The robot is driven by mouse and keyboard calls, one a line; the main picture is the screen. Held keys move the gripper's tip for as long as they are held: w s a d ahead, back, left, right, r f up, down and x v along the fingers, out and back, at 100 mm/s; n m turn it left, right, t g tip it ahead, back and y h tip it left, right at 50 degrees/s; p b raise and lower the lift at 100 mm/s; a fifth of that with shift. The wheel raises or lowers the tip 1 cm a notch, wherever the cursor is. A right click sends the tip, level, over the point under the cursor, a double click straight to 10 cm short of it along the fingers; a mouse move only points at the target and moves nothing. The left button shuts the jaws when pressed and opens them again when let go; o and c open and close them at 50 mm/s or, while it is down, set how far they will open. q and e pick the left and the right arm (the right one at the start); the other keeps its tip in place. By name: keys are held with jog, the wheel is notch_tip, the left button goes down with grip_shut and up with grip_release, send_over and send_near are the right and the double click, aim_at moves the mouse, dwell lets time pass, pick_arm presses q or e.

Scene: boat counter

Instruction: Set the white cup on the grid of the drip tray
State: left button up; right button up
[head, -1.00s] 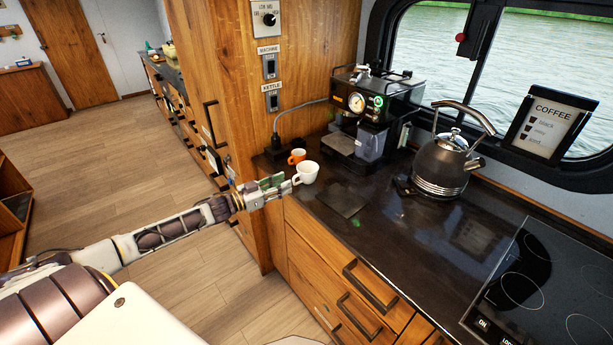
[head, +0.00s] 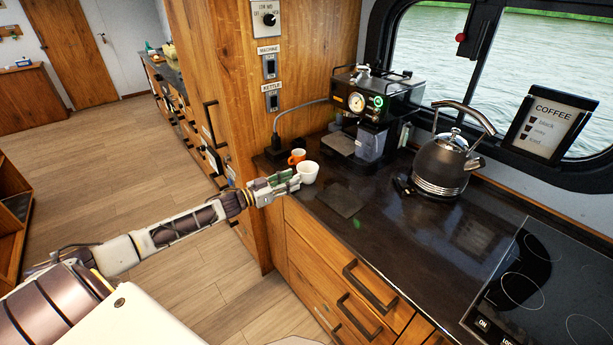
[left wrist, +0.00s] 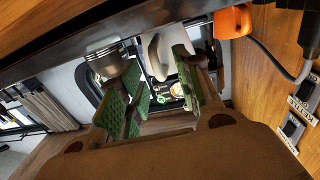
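The white cup (head: 308,172) stands upright on the dark counter near its left front edge. In the left wrist view, the white cup (left wrist: 160,55) shows at the fingertips, nearer the right finger. My left gripper (head: 292,182) is at the near left side of the cup, where its fingers hide the handle area. In the left wrist view, the green-padded fingers of the left gripper (left wrist: 158,88) stand apart. Whether a finger touches the cup I cannot tell. The drip tray (head: 339,144) with its grid is at the coffee machine's front, behind the cup. My right gripper is out of view.
An orange cup (head: 297,156) stands just behind the white cup. The coffee machine (head: 376,105) is against the wall, with a kettle (head: 446,160) to its right. A dark flat square (head: 341,199) lies on the counter. The counter in front of the kettle is clear.

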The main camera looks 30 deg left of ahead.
pick_arm(q)
jog(key=shift+x, duration=0.85)
jog(key=shift+c, duration=0.3)
grip_shut()
